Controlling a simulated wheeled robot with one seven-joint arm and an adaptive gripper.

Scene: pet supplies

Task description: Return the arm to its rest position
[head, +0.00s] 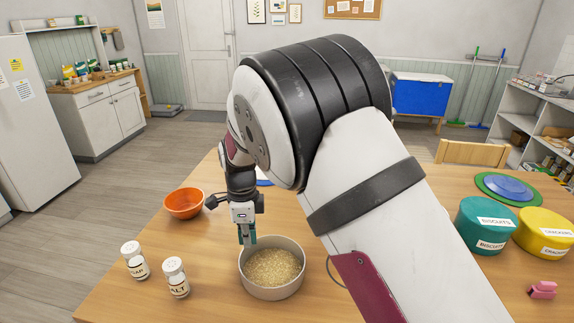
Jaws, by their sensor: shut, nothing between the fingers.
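My gripper (247,236) is in the head view, left of the middle. It points down over the back left rim of a round beige bowl (272,292) filled with grainy, tan contents. The fingers are shut and hold nothing. I cannot tell whether the fingertips touch the rim or the contents. My arm reaches in from the lower right, bends at a large black-banded joint and comes down to the gripper. It hides much of the middle of the table.
Teal (485,222) and yellow (546,232) tubs, a blue dish (508,188) on a green plate and a pink item (542,290) are right.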

